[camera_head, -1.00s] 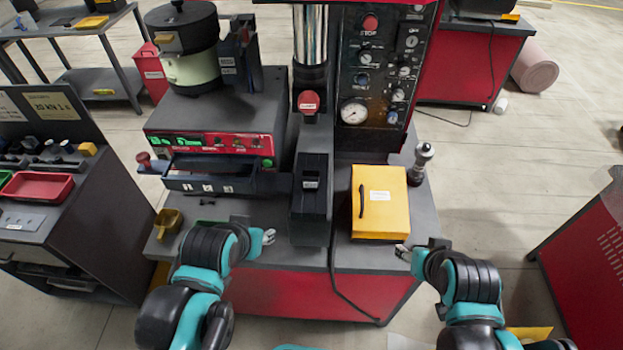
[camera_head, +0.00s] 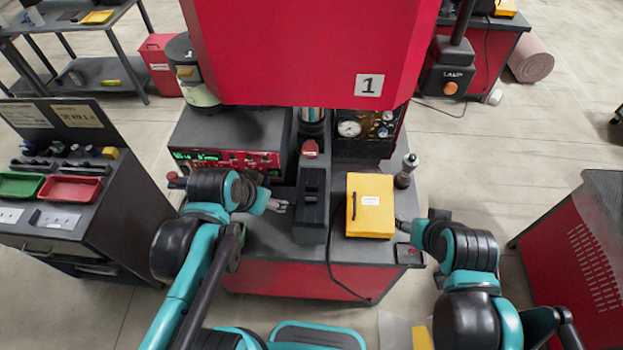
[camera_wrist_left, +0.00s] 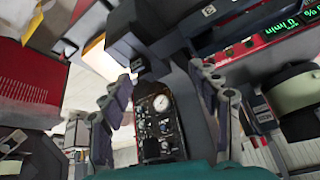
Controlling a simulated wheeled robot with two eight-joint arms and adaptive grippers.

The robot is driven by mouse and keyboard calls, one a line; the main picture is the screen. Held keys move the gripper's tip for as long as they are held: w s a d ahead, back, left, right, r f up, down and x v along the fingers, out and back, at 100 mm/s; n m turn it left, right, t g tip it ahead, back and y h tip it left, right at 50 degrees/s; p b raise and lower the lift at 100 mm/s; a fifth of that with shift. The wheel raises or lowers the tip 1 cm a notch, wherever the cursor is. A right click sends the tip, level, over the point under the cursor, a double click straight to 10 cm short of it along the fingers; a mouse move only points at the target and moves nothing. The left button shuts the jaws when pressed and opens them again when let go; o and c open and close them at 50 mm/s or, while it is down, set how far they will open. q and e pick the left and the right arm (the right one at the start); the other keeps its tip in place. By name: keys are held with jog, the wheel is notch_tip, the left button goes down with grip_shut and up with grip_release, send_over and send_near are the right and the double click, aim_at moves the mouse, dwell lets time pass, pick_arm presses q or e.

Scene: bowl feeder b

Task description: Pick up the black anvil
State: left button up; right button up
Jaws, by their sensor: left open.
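A dark block (camera_head: 310,205) stands on the bench below the press column; I cannot tell for sure that it is the black anvil. A dark block also shows at the upper left of the left wrist view (camera_wrist_left: 140,40). My left gripper (camera_head: 278,205) is just left of the block in the head view, apart from it or barely touching. In the left wrist view its fingers are spread with nothing between them (camera_wrist_left: 162,85). My right gripper (camera_head: 402,224) is right of the yellow box; its fingers are too small to read.
The yellow box (camera_head: 370,205) sits right of the dark block. A red press housing (camera_head: 300,50) hangs over the bench. A dark-topped pin (camera_head: 405,171) stands at the right. A left side table holds red (camera_head: 70,190) and green (camera_head: 20,186) trays and several small dark pieces.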

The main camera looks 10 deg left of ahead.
pick_arm(q)
jog(key=w+d+f+m+g+h, duration=0.2)
jog(key=w+m, duration=0.3)
jog(key=m+g+h, duration=0.2)
jog(key=m+h, duration=0.1)
jog(key=m, duration=0.5)
send_near(309, 190)
jog(key=s, duration=0.2)
jog(key=shift+w+d+f, duration=0.15)
jog(key=shift+d+f, duration=0.2)
jog(key=shift+d, duration=0.2)
jog(key=x, duration=0.3)
jog(key=w+b+x, duration=0.1)
jog(key=x, duration=0.3)
jog(key=shift+d, duration=0.25)
jog(key=shift+r, duration=0.1)
grip_shut()
